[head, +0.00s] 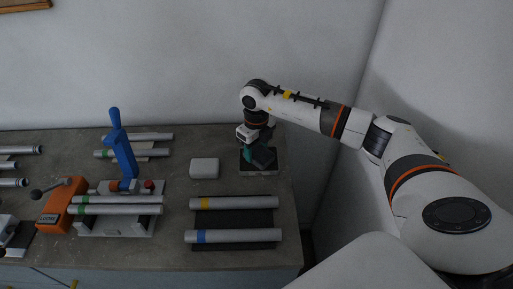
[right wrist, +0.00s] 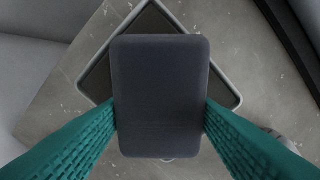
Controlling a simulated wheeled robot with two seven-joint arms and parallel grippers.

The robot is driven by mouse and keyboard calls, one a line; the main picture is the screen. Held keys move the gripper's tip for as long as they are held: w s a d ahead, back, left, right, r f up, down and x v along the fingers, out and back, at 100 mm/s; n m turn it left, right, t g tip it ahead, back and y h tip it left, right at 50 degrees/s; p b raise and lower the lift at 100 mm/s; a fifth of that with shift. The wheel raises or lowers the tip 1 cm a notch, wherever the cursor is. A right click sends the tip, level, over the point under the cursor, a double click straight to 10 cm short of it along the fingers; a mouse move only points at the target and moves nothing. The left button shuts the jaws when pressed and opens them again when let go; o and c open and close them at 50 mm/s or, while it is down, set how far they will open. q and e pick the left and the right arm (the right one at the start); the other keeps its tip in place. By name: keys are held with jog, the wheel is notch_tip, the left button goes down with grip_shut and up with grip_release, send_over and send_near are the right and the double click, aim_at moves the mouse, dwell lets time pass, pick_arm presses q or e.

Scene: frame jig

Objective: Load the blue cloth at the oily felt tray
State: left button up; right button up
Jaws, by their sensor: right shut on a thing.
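My right gripper (head: 262,157) is over the felt tray at the back right of the bench. In the right wrist view its two green fingers (right wrist: 160,118) are shut on the sides of a dark slate-blue pad, the blue cloth (right wrist: 160,90). The cloth also shows as a dark block in the head view (head: 265,158). The dark felt tray (head: 258,173) has a pale rim, which shows in the right wrist view (right wrist: 228,92) behind the cloth and turned relative to it. The cloth covers the tray's middle, and I cannot tell how large the gap is. My left gripper is out of view.
A pale grey box (head: 204,168) is left of the tray. Grey tubes with yellow (head: 235,202) and blue (head: 235,236) bands lie in front on a dark rack. A blue-handled clamp (head: 122,150), an orange lever block (head: 62,205) and green-banded tubes (head: 118,209) stand at left.

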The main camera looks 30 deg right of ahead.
aim_at(256, 150)
jog(key=shift+f, duration=0.1)
jog(key=shift+r+p, duration=2.2)
jog(key=shift+r, duration=1.4)
jog(key=shift+f, duration=0.1)
jog(key=shift+a+n, duration=0.2)
jog(key=shift+n, duration=0.2)
jog(key=s+a+n+b, duration=0.2)
jog(key=s+a+n, duration=0.4)
jog(key=n, duration=1)
jog(key=s+a+n+b, duration=0.3)
jog(key=s+a+n, duration=0.3)
jog(key=n, duration=1)
jog(key=s, duration=0.3)
jog(key=shift+s+a+n, duration=0.3)
jog(key=shift+s+a, duration=0.1)
